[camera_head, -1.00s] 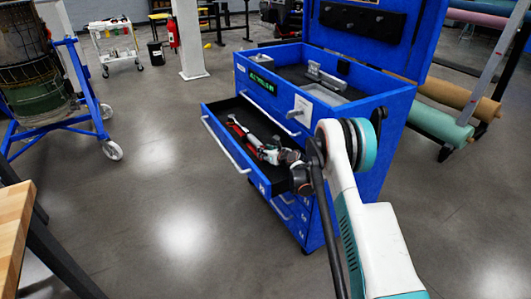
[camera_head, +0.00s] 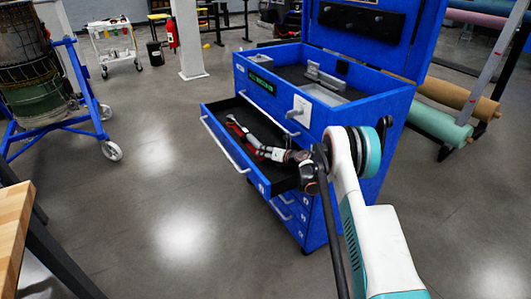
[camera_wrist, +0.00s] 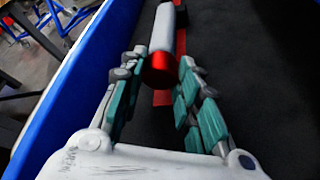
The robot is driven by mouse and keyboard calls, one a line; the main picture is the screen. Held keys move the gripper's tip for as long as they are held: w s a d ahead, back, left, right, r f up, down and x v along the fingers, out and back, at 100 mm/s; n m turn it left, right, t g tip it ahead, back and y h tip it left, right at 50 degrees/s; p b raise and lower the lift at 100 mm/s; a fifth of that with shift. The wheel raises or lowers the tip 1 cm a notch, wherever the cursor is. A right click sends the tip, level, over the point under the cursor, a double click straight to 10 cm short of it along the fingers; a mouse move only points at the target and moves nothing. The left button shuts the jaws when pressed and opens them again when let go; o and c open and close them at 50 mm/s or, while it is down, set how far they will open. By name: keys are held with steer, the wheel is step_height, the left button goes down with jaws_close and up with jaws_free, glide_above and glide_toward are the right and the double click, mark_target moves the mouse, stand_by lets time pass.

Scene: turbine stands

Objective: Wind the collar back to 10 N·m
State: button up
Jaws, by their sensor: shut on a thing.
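A torque wrench (camera_wrist: 164,30) with a grey tubular body lies in the open top drawer. Its red collar (camera_wrist: 160,68) faces my wrist camera. My gripper (camera_wrist: 160,64) is shut on the collar, with one teal-padded finger on each side. In the head view, my gripper (camera_head: 255,146) reaches low into the drawer from the right, and red parts show beside it.
The blue drawer (camera_head: 226,146) is pulled out of the blue tool cabinet (camera_head: 375,112), with side walls close around my gripper. A red strip (camera_wrist: 162,98) lies under the wrench. A blue wheeled stand (camera_head: 75,125) is at left. Open floor lies in front.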

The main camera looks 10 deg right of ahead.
steer(key=o, duration=1.1)
steer(key=v, duration=1.2)
